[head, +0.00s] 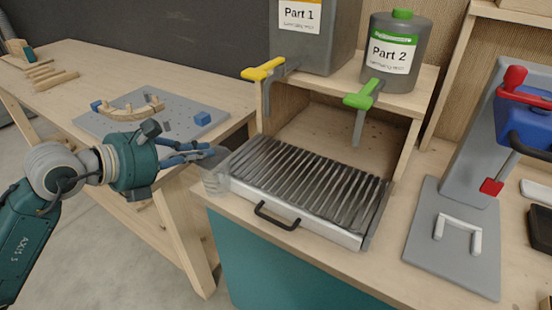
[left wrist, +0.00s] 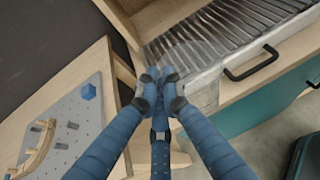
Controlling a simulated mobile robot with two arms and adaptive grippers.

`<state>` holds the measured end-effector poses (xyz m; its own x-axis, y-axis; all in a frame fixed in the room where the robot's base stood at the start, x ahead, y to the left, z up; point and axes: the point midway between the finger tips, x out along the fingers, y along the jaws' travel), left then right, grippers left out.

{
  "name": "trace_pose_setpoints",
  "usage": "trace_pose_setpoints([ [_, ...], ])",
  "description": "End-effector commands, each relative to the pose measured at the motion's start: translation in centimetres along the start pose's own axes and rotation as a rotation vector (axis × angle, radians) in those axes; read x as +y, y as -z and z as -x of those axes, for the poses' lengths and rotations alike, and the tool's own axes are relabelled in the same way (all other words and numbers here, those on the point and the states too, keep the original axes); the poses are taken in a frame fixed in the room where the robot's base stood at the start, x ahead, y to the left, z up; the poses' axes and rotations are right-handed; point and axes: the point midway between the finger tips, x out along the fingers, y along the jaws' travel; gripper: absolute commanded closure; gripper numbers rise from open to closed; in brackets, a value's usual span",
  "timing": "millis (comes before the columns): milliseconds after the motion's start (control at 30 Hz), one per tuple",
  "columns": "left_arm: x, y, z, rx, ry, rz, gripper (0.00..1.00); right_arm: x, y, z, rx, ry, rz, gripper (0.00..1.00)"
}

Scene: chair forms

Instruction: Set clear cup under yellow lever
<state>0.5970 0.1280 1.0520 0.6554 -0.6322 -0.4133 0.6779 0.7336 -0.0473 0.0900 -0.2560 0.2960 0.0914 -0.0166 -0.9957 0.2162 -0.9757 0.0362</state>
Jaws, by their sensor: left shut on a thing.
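The clear cup (head: 214,182) is faint and see-through, at the left front corner of the slatted drip tray (head: 365,243). My left gripper (head: 205,154) is shut on it. In the left wrist view the fingertips (left wrist: 160,88) close at the near side of the cup (left wrist: 200,62), which overlaps the tray's corner. I cannot tell whether the cup touches the tray. The yellow lever (head: 263,69) sits on the Part 1 container (head: 318,52), above the tray's back left. My right gripper is out of view.
The Part 2 container (head: 394,55) with a green lever (head: 364,94) stands to the right. A black handle (head: 277,217) projects at the tray's front. A wooden side panel (head: 262,108) bounds the bay. A red-and-blue press (head: 500,130) stands further right.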

Motion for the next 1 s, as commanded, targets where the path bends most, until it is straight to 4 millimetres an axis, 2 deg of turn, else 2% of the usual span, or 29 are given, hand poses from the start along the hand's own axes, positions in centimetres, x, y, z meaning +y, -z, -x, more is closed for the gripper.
trace_pose_setpoints([
  [167,-0.2,-1.9,-2.8,-0.005,0.002,0.004,1.00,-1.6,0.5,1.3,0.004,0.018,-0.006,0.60],
  [333,-0.3,-3.8,-7.1,-0.004,0.003,0.006,1.00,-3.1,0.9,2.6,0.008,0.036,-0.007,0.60],
  [500,-0.3,-5.2,-10.6,-0.002,0.002,0.004,1.00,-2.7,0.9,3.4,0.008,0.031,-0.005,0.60],
  [767,-0.3,-6.0,-12.9,-0.002,0.000,0.003,1.00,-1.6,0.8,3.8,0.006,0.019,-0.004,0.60],
  [933,-0.4,-7.4,-15.6,-0.002,0.001,0.004,1.00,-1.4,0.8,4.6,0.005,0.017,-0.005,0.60],
  [1000,-0.4,-7.0,-16.4,0.003,0.001,0.006,1.00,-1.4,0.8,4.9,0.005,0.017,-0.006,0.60],
])
